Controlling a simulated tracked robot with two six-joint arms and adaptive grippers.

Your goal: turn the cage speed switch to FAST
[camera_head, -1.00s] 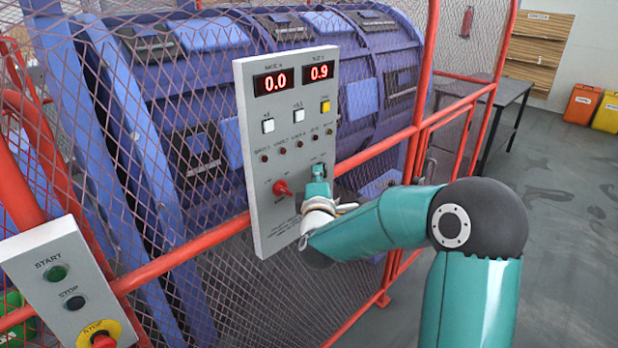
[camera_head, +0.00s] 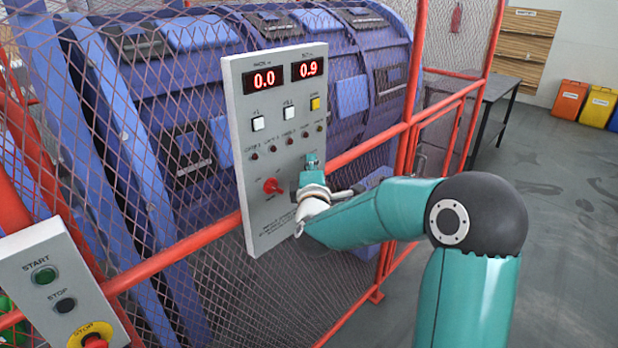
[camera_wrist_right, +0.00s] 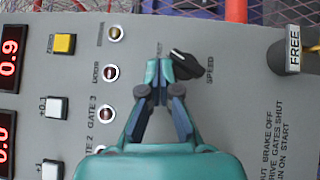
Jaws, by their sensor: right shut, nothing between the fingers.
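The cage speed switch (camera_wrist_right: 185,65) is a black knob with a pale pointer mark, beside the word SPEED on the grey control panel (camera_head: 250,215). In the right wrist view its pointer is toward the upper left. My right gripper (camera_wrist_right: 163,72) is shut and empty, its fingertips right beside the knob on its left side in that view. I cannot tell whether they touch it. In the head view the right gripper (camera_head: 311,165) is at the panel's right side and hides the switch. My left gripper is not in view.
A red knob (camera_head: 272,186) sits left of the gripper on the panel. A FREE selector (camera_wrist_right: 293,57) shows in the wrist view. Red rails (camera_head: 180,255) and mesh fencing surround the blue machine. A START/STOP box (camera_head: 60,285) stands at lower left.

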